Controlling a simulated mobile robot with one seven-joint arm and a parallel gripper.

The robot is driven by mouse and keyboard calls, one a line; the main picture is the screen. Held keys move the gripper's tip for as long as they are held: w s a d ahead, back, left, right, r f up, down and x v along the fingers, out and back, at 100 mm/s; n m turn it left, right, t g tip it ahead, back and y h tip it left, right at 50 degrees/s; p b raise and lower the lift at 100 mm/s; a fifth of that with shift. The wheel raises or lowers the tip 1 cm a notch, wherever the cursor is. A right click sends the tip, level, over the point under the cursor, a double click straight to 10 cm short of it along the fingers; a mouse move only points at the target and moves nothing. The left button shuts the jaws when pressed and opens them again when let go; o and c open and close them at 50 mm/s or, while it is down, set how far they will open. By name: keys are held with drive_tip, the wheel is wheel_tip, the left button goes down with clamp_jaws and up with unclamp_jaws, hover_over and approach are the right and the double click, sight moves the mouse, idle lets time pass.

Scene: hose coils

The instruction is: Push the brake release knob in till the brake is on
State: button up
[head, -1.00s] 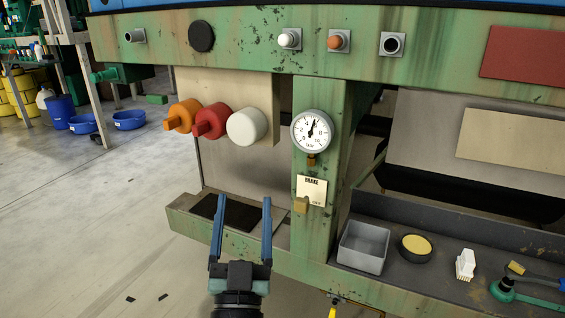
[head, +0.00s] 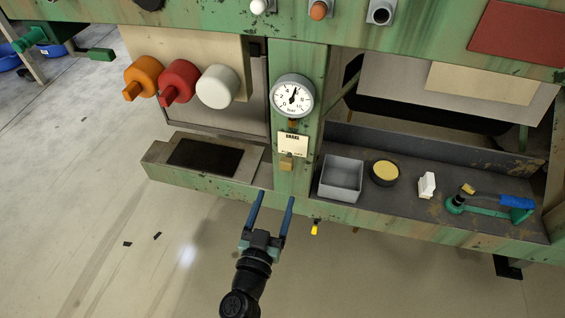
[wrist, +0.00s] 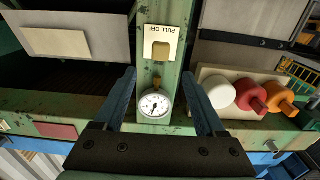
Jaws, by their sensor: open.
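The brake release knob, a small tan block (head: 286,167), sits low on a cream brake label (head: 292,144) on the green post (head: 296,185). How far the knob stands out is hard to tell. My gripper (head: 274,197) is open and empty, just below the knob in the head view. In the wrist view its two blue fingers (wrist: 160,73) lie either side of the post, with the knob and gauge between them in the picture.
A round white gauge (head: 292,95) is above the label. Orange (head: 143,77), red (head: 179,82) and white (head: 218,87) round knobs stand out left of the post. A grey bin (head: 341,178) and tools lie in the tray (head: 400,205) at right. A yellow-tipped part (head: 314,229) hangs below.

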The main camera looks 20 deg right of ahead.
sight(286, 167)
drive_tip(key=b+x, duration=0.4)
drive_tip(key=x, duration=0.5)
drive_tip(key=shift+w+d+f, duration=0.1)
drive_tip(key=shift+w+d, duration=0.05)
drive_tip(key=shift+w, duration=0.1)
drive_tip(key=shift+w+d+b, duration=0.3)
drive_tip(key=shift+w, duration=0.15)
clamp_jaws()
idle(0.6)
